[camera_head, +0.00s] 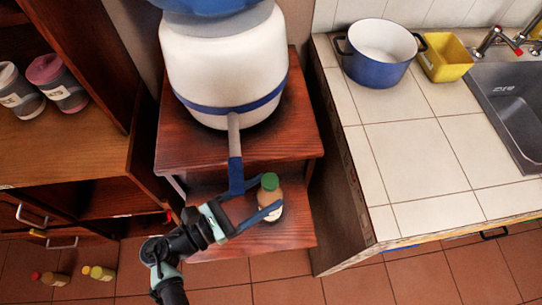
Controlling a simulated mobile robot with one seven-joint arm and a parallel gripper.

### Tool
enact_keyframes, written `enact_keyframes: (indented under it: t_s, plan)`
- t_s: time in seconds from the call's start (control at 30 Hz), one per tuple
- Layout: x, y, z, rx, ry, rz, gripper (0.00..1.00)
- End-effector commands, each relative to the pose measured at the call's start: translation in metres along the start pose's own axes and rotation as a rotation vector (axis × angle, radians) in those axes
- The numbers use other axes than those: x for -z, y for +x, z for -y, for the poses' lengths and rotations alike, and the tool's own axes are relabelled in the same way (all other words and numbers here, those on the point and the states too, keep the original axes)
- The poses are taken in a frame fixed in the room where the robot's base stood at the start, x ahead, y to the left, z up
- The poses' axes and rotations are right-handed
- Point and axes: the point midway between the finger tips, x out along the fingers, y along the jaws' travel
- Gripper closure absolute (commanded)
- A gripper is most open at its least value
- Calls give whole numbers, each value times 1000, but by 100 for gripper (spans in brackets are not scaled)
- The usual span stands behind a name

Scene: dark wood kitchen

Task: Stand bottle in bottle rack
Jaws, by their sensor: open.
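A small bottle (270,199) with a green cap and a brownish body stands upright on the lower wooden step (296,222), below the white and blue container. My gripper (268,196) reaches in from the lower left with its blue fingers open, one on the far side and one on the near side of the bottle. Whether either finger touches it, I cannot tell. A bottle rack is not clearly recognisable in this view.
A large white and blue container (224,70) stands on the upper step, its spout close above my gripper. A tiled counter (400,160) is at right, with a blue pot (379,70). Small red-capped (54,279) and yellow-capped (100,273) bottles are low at left.

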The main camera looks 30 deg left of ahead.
Motion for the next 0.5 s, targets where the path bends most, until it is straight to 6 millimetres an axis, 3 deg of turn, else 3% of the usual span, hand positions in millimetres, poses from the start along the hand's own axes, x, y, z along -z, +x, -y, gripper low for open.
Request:
enact_keyframes:
  t_s: [0.17, 0.5]
  plan:
    - [-1, 12, -1, 0, 0, 0, 30]
    - [-2, 56, -8, 1, 1, 0, 30]
